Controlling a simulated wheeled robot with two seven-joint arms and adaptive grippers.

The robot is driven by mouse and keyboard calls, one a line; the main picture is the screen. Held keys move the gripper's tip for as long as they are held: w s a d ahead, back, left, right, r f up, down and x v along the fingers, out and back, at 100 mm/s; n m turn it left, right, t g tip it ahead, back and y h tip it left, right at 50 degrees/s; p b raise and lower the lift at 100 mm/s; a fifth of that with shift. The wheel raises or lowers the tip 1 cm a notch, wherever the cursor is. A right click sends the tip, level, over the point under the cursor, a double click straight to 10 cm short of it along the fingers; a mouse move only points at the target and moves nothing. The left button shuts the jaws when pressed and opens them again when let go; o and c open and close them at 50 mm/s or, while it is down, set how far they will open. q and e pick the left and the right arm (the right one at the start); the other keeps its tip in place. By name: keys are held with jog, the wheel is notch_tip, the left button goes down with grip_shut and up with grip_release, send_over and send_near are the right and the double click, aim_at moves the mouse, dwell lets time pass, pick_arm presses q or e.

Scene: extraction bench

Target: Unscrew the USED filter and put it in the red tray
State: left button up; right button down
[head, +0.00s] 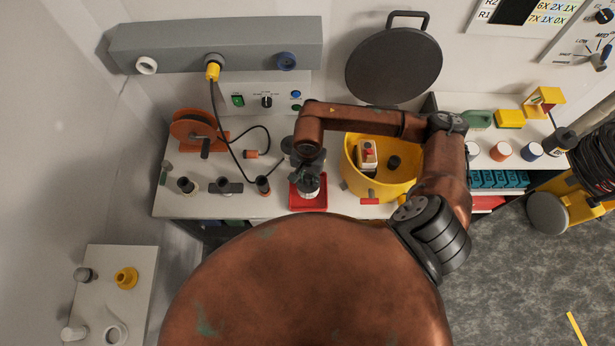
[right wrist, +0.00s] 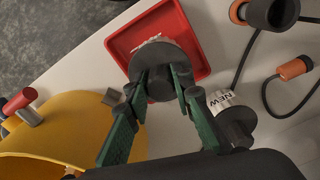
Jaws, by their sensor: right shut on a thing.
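My right gripper (head: 309,180) is over the red tray (head: 322,206) at the bench's front. In the right wrist view its green fingers (right wrist: 165,85) are shut on the narrow knob of a dark round filter (right wrist: 152,56). A strip of white label shows at the filter's far edge, too little to read. The filter is over the red tray (right wrist: 193,40); I cannot tell whether it touches the floor of the tray. A dark filter with a white label reading NEW (right wrist: 222,99) stands beside the tray. My left gripper is not in view.
A yellow bucket (head: 352,182) stands just right of the tray. An orange reel (head: 193,130), a cable and dark fittings (head: 225,187) are on the left. A round dark lid (head: 394,66) leans at the back. A low side table (head: 130,262) is at lower left.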

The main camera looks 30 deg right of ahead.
jog(key=shift+f+b, duration=0.4)
jog(key=shift+b, duration=0.05)
jog(key=c, duration=1.6)
grip_release()
notch_tip(320, 180, up, 12)
